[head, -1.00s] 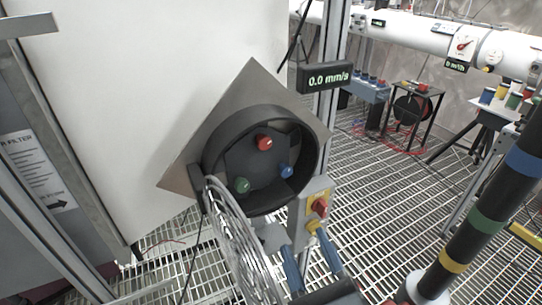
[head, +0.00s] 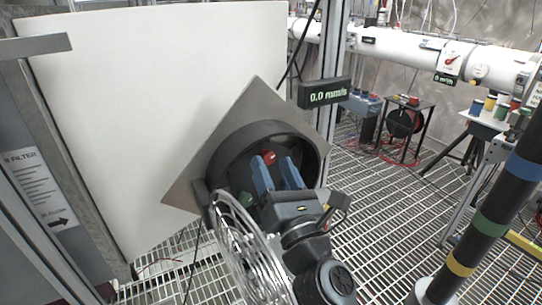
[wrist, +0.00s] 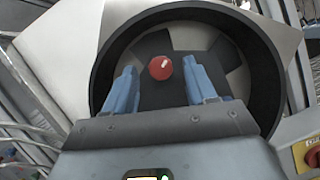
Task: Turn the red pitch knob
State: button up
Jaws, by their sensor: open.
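The red pitch knob (head: 269,157) sits on the dark hub inside a round black housing (head: 215,165), near its top. It also shows in the wrist view as a red knob (wrist: 160,67) with a pale pointer mark. My gripper (head: 277,163) reaches into the housing with its two blue fingers apart. In the wrist view the fingers (wrist: 160,75) stand left and right of the knob, with clear gaps on both sides. The knob lies just beyond the fingertips, and no contact shows. The green knob (head: 246,200) is partly visible; the blue knob is hidden behind my gripper.
A wire fan guard (head: 245,245) stands swung out at the housing's lower left. A red switch on a yellow plate (wrist: 314,158) lies to the right. The housing's rim surrounds the fingers.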

jog(key=shift+x, duration=1.1)
grip_shut()
